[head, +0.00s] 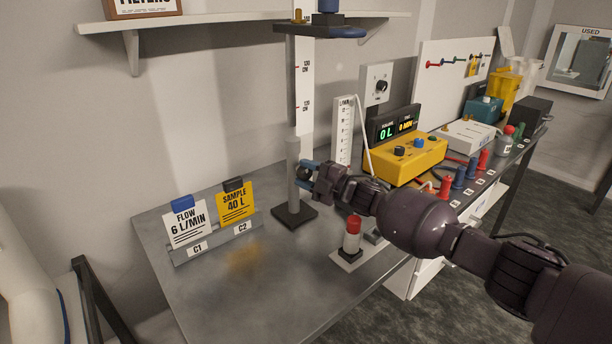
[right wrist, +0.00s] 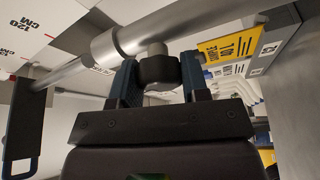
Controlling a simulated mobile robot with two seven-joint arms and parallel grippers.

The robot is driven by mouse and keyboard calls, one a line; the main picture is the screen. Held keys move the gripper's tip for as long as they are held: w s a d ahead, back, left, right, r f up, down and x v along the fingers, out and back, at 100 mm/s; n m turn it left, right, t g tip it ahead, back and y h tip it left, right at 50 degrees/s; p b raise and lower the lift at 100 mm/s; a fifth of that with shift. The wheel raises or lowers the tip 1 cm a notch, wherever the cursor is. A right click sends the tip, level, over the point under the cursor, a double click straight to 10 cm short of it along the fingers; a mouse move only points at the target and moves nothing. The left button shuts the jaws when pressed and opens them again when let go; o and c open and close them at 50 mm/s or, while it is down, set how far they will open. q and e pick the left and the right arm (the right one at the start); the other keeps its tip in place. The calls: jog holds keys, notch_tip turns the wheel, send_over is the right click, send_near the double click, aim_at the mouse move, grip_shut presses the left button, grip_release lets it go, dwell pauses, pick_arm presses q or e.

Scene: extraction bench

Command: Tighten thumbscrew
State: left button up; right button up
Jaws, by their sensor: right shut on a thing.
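The thumbscrew is a dark round knob (right wrist: 157,69) on a short grey stem, set in a collar (right wrist: 104,47) around the metal pole in the right wrist view. In the head view the knob (head: 304,173) shows beside the stand's grey pole (head: 292,160), partly hidden by the fingers. My right gripper (head: 311,175) reaches in from the right. Its two blue fingers are shut on the knob, one on each side, as the right wrist view (right wrist: 158,82) shows. The stand has a dark square base (head: 295,215) on the bench. My left gripper is not in view.
A card holder (head: 216,240) with a white FLOW card (head: 187,225) and a yellow SAMPLE card (head: 236,205) stands left of the pole. A red-topped bottle (head: 352,238) and a yellow control box (head: 410,158) stand to the right. The front bench (head: 250,305) is clear.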

dwell(0.4)
jog(key=o, duration=0.9)
jog(key=v, duration=1.1)
jog(key=shift+w+p, duration=0.1)
jog(key=shift+p, duration=0.2)
